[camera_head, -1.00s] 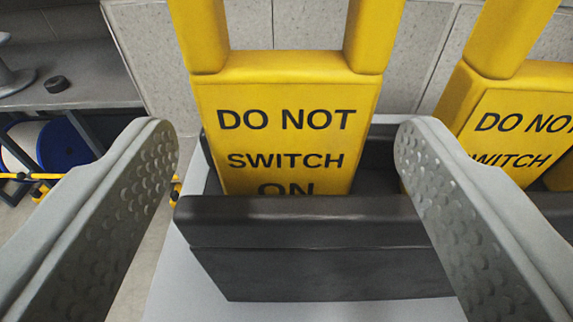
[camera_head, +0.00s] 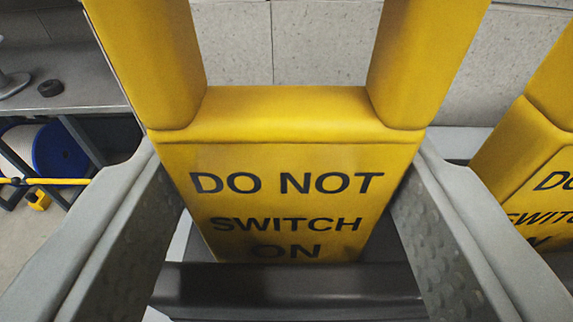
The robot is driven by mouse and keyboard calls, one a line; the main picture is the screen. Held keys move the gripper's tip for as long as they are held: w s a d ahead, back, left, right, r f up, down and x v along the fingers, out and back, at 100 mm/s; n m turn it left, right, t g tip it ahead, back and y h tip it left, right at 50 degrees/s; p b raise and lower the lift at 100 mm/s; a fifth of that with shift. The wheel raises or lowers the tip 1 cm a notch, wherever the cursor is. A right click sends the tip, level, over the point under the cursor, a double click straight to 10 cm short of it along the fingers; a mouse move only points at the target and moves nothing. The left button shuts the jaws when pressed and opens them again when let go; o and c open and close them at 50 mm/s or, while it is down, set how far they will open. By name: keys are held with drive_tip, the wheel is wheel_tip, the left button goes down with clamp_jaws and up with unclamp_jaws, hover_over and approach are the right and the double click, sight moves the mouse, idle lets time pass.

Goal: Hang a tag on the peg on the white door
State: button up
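A yellow tag (camera_head: 287,160) with black "DO NOT SWITCH ON" lettering fills the middle of the view. Its two thick yellow uprights (camera_head: 150,55) rise out of the picture at the top. Its lower end stands in a dark grey holder (camera_head: 290,285), which hides its bottom edge. My gripper (camera_head: 287,205) has one grey finger on each side of the tag, and both pads meet its side edges. The tag hides part of the fingertips. The white door and its peg are not in view.
A second yellow tag (camera_head: 535,175) stands close to the right of my right finger. A pale panelled wall (camera_head: 285,45) is behind.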

drive_tip(key=shift+r, duration=0.15)
idle(0.3)
drive_tip(key=shift+r, duration=2.1)
drive_tip(key=s+r, duration=0.2)
drive_tip(key=s, duration=0.6)
